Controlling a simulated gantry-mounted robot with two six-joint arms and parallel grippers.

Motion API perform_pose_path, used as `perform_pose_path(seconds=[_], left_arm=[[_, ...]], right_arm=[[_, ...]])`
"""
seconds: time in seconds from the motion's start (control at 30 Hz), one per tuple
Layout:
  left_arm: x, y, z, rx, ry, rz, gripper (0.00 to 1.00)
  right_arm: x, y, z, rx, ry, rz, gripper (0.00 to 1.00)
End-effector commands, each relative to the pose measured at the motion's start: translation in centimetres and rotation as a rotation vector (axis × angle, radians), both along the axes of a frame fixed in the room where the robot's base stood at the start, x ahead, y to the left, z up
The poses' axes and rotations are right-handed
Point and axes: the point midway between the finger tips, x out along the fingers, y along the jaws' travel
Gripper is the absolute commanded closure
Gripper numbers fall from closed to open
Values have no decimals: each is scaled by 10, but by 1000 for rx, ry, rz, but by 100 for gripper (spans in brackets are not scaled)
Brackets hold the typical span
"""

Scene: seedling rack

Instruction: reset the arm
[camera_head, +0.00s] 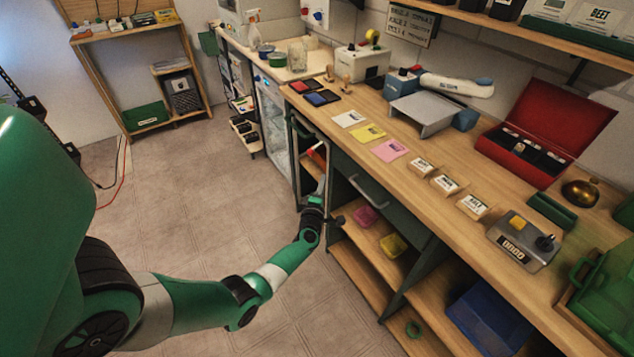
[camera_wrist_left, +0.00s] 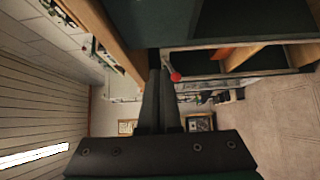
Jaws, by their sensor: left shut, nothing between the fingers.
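My left arm reaches in from the left of the head view, green with black joints. Its gripper (camera_head: 320,187) is at the front of the workbench, by the narrow open bay below the counter. In the left wrist view the two dark fingers (camera_wrist_left: 160,90) lie together, shut, with nothing held between them. A red round knob (camera_wrist_left: 175,76) shows just right of the fingertips; I cannot tell whether they touch it. My right gripper is not in view.
The wooden workbench (camera_head: 413,185) carries coloured cards, small labelled boxes, a red open case (camera_head: 545,132) and a control box (camera_head: 521,242). Below are a drawer handle (camera_head: 368,192) and open shelves with a blue bin (camera_head: 492,318). The tiled floor (camera_head: 205,200) left of the bench is clear.

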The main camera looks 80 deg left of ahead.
Motion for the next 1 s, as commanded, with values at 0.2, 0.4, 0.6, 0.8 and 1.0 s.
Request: perform_pose_path(seconds=[0.2, 0.4, 0.6, 0.8, 1.0], left_arm=[[-14, -28, 0, -1, 0, 0, 100], [-15, -31, -1, 0, 0, 2, 100], [-15, -31, -1, 0, 0, 2, 100], [9, -37, 25, 53, -9, -60, 100], [95, -82, 136, 295, -26, -298, 100]], right_arm=[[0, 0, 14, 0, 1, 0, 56], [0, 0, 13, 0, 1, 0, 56], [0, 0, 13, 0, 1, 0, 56], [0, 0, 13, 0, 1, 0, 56], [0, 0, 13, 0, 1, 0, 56]])
